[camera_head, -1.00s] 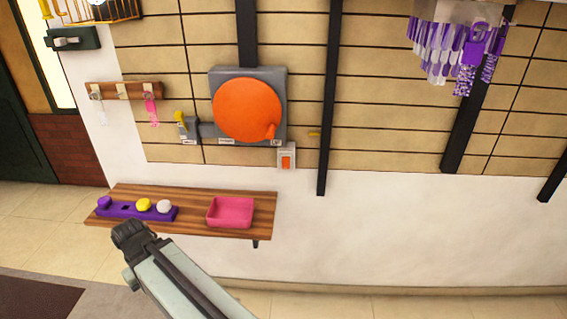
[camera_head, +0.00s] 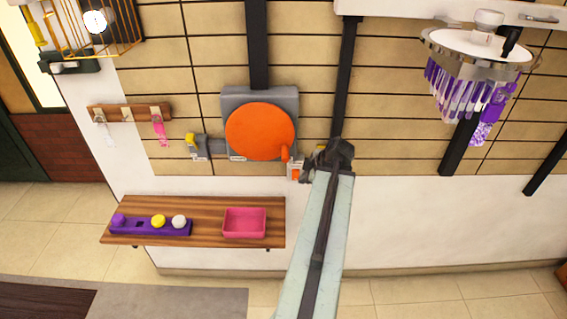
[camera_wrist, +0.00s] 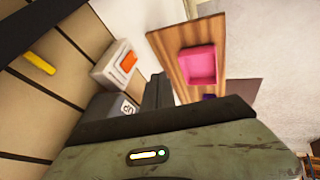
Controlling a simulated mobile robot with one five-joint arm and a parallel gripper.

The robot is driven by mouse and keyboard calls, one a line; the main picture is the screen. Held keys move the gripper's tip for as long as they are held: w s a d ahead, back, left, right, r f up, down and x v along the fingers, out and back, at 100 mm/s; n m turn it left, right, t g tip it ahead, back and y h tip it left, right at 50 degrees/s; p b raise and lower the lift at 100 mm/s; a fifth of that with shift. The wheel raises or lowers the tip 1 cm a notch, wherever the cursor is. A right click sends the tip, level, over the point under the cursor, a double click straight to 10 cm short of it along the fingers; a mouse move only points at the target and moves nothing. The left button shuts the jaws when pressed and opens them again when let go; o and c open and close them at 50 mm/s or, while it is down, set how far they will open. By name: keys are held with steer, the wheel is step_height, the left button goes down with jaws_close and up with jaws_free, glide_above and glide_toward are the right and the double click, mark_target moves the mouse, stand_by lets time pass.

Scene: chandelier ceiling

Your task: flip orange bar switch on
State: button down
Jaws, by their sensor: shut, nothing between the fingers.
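The orange bar switch (camera_head: 294,171) is a small pale box with an orange bar, low on the wall below the big orange disc. In the wrist view the switch (camera_wrist: 114,64) shows upper left of the fingers, with its orange bar facing out. My gripper (camera_head: 305,172) is shut and empty at the right side of the switch. In the wrist view the dark fingers (camera_wrist: 158,91) are beside the switch box; I cannot tell whether they touch it. Whether the switch is on or off is not clear.
The orange disc (camera_head: 260,131) on its grey panel is just above the switch. A wooden shelf (camera_head: 205,207) with a pink tray (camera_head: 244,222) and a purple strip (camera_head: 150,228) is below left. A yellow peg (camera_wrist: 39,63) sticks out nearby. The chandelier (camera_head: 475,60) hangs upper right.

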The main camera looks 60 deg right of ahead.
steer(key=d, duration=0.1)
steer(key=b, duration=0.9)
glide_toward(293, 180)
steer(key=x, duration=0.5)
steer(key=shift+f, duration=0.2)
